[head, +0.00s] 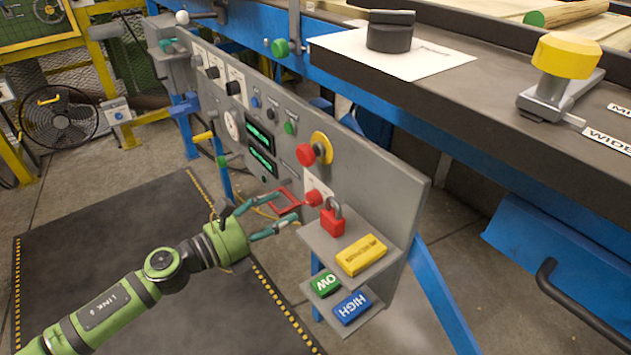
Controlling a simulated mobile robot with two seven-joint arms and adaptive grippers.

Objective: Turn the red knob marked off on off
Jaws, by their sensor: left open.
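A red knob (314,198) sits on a pale plate low on the grey control panel (365,167), just above the small shelf. Its marking is too small to read. A thin red frame-like part lies to its left, between my fingers; I cannot tell whether it belongs to the knob. My left gripper (291,203) is open, with its fingertips close to the left of the knob. I cannot tell whether they touch anything. My right gripper is not in view.
A red mushroom button (306,154) with a yellow ring is above the knob. A red padlock (332,221) and a yellow block (362,255) are on the shelf (329,245). Green (325,284) and blue (351,308) blocks lie below. Open floor mat (110,240) is to the left.

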